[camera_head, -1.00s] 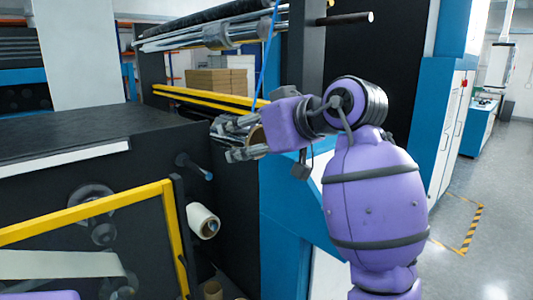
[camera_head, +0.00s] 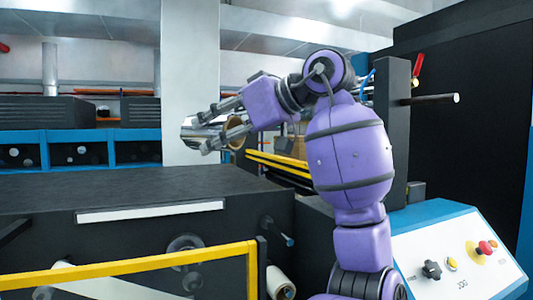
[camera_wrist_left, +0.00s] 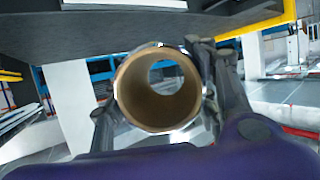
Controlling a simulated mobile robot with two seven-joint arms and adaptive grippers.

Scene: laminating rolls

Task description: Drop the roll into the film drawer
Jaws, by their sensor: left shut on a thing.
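My left gripper (camera_head: 204,133) is shut on a roll (camera_head: 235,134) with a brown cardboard core and a shiny silvery outside. It holds the roll in the air above and behind the black machine top. In the left wrist view, the roll (camera_wrist_left: 150,110) shows end-on, its hollow core facing the camera, with a finger on each side. I cannot make out a film drawer for certain in either view. My right gripper is not in view.
A black machine top (camera_head: 130,182) lies below the gripper. A yellow guard rail (camera_head: 130,267) crosses the front, with a white roll (camera_head: 279,283) beside it. A sloped control panel (camera_head: 458,255) stands right. Blue-framed black units (camera_head: 80,140) stand behind.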

